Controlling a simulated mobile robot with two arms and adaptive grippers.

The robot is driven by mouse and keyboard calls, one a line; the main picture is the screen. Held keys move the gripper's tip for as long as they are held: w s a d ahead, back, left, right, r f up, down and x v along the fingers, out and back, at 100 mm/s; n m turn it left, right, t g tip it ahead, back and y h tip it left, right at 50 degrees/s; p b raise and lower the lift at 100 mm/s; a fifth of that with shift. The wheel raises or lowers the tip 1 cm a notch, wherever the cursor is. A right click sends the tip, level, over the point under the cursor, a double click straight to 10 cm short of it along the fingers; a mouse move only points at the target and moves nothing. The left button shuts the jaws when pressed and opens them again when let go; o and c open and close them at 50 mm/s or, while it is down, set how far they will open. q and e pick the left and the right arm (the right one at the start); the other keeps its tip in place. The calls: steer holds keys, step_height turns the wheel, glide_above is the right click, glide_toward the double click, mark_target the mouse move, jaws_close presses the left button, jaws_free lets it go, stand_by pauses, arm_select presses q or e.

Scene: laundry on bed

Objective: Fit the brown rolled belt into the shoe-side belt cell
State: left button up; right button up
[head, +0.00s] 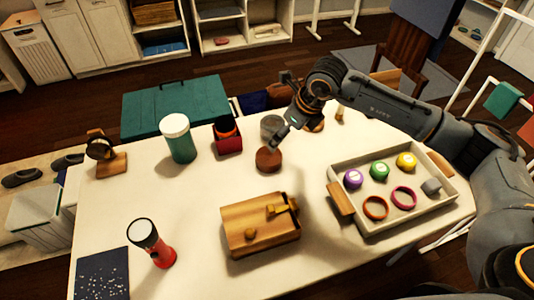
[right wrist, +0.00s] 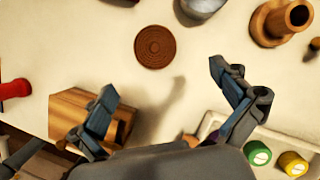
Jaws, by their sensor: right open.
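The brown rolled belt appears to be the flat round brown coil (head: 268,161) lying on the white table near its far edge. It also shows in the right wrist view (right wrist: 154,47), with ring marks on its top. My right gripper (head: 282,137) is just above the coil in the head view. In the right wrist view its two fingers (right wrist: 162,80) are spread wide with nothing between them, and the coil lies beyond the tips. I cannot pick out the shoe-side belt cell. Dark shoes (head: 22,178) lie off the table at the left. My left gripper is not in view.
A dark red open box (head: 228,147), a grey cup (head: 271,119) and a green-white jar (head: 178,138) stand near the coil. A wooden box (head: 260,239) is in front. A tray (head: 400,214) with coloured lids and rings is at right. The table's left middle is clear.

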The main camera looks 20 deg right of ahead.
glide_above(269, 155)
steer(key=s+d, duration=0.2)
steer(key=f, duration=0.5)
steer(key=shift+w+a+f, duration=0.1)
steer(key=shift+w+f, duration=0.15)
steer(key=shift+f, duration=0.1)
steer(key=x, duration=0.1)
steer(key=p+x, duration=0.1)
steer(key=x, duration=0.2)
steer(key=shift+s+a+f, duration=0.1)
steer(key=shift+s+a, duration=0.15)
steer(key=shift+a, duration=0.1)
steer(key=shift+w+f+p, duration=0.2)
steer(key=shift+f+p, duration=0.1)
steer(key=shift+f, duration=0.2)
steer(key=c, duration=1.3)
